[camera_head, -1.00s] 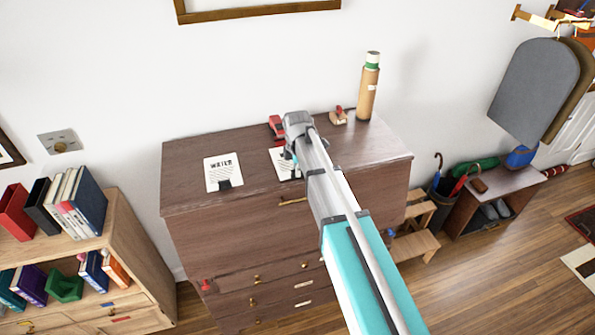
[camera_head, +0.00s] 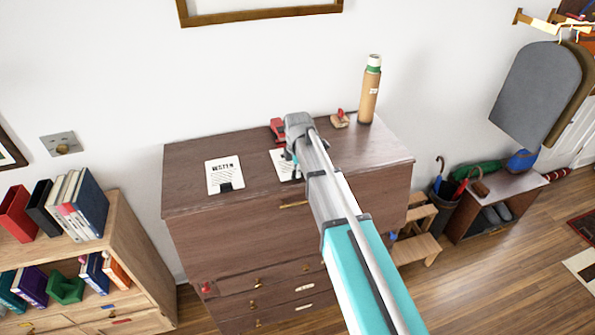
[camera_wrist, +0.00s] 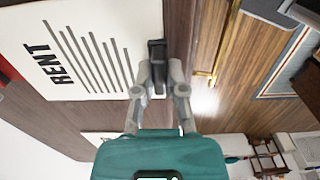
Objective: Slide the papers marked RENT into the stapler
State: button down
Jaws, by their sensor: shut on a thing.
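The papers marked RENT (camera_wrist: 85,45) show large in the wrist view, with a dark tab (camera_wrist: 157,50) at their edge. My gripper (camera_wrist: 159,72) is shut on that tab. In the head view the papers (camera_head: 281,165) lie at or just above the dresser top, partly hidden by my arm; I cannot tell if they touch it. The red stapler (camera_head: 277,128) stands just behind them, near the wall, partly hidden by my gripper. A sliver of red shows at the left edge of the wrist view, beyond the RENT heading.
Another sheet (camera_head: 225,180) with a dark tab lies left on the brown dresser (camera_head: 190,160). A small wooden object with a red top (camera_head: 340,119) and a tall tan bottle (camera_head: 369,92) stand at the back right. The dresser's right front is clear.

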jog(key=shift+w+a, duration=0.25)
jog(key=shift+w, duration=0.55)
jog(key=shift+w+a, duration=0.25)
jog(key=shift+w, duration=0.55)
dwell(1.1)
jog(key=shift+f, duration=0.2)
dwell(0.5)
jog(key=c, duration=0.6)
grip_release()
jog(key=shift+r, duration=0.1)
jog(key=shift+r+p, duration=3.8)
jog(key=shift+r, duration=0.15)
jog(key=s+d+f+m+b, duration=0.5)
jog(key=s+d+m, duration=0.1)
jog(key=s+m, duration=0.1)
jog(key=s+d+f+m+b, duration=0.5)
jog(key=s+d+m, duration=0.2)
jog(key=s, duration=0.2)
jog(key=s+d+f+m+b, duration=0.6)
jog(key=s+m, duration=0.1)
jog(key=s, duration=0.1)
jog(key=shift+s+d+f+m, duration=0.1)
jog(key=shift+s+d+m, duration=0.05)
jog(key=shift+s+m, duration=0.2)
